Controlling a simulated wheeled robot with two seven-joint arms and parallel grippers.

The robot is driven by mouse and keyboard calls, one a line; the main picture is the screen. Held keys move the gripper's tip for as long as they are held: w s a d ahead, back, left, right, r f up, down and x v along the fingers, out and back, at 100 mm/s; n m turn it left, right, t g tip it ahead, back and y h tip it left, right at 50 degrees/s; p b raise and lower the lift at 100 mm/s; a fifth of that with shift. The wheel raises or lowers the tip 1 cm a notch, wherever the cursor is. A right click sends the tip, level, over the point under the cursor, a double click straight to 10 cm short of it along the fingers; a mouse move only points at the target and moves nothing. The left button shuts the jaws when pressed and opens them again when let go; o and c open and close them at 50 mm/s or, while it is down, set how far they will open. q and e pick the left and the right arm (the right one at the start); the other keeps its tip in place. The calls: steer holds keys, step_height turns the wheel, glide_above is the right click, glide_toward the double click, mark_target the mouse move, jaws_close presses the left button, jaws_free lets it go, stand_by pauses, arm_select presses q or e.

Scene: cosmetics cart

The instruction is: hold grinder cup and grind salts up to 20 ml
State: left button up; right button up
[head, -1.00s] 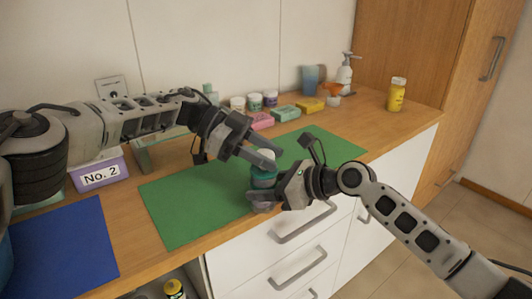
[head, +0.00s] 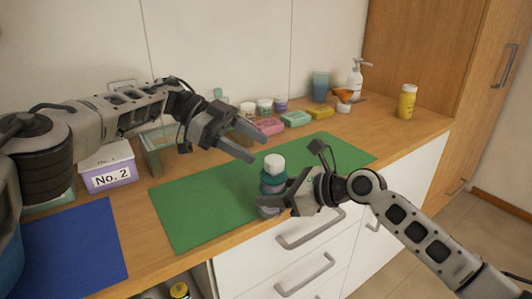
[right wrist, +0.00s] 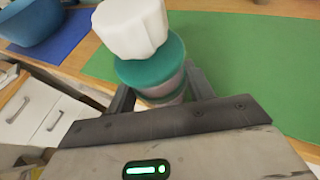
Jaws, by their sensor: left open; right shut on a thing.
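The grinder cup (head: 271,179) has a white top, a teal band and a greyish lower body. It stands upright over the front edge of the green mat (head: 190,208) in the head view. My right gripper (head: 268,203) is shut on its lower body. The right wrist view shows the white top and teal collar of the grinder cup (right wrist: 135,40) between my fingers (right wrist: 155,95). My left gripper (head: 250,148) is open and empty, above and to the left of the white top, apart from it. The contents of the cup and any level mark cannot be made out.
Soap bars (head: 296,119), small jars (head: 264,107), a blue cup (head: 320,87), a pump bottle (head: 355,80) and a yellow bottle (head: 406,101) stand along the back. A box marked No. 2 (head: 110,178) and a blue mat (head: 70,250) are at left. The green mat is otherwise clear.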

arm_select(q)
steer(key=shift+w+a+r, duration=0.1)
steer(key=shift+a+r, duration=0.1)
steer(key=shift+a, duration=0.3)
steer(key=shift+d, duration=0.1)
steer(key=w+d+r+m+t+h, duration=0.3)
steer(key=r+m+t+h, duration=0.55)
steer(key=r+m, duration=0.2)
steer(key=n+t+y, duration=0.9)
steer(key=n+y, duration=0.1)
steer(key=n, duration=1.4)
glide_toward(281, 159)
steer(key=shift+h, duration=0.25)
steer(key=x, duration=0.7)
steer(key=f+x, duration=0.1)
steer(key=x, duration=0.3)
steer(key=shift+w+a, duration=0.35)
steer(key=shift+a, duration=0.05)
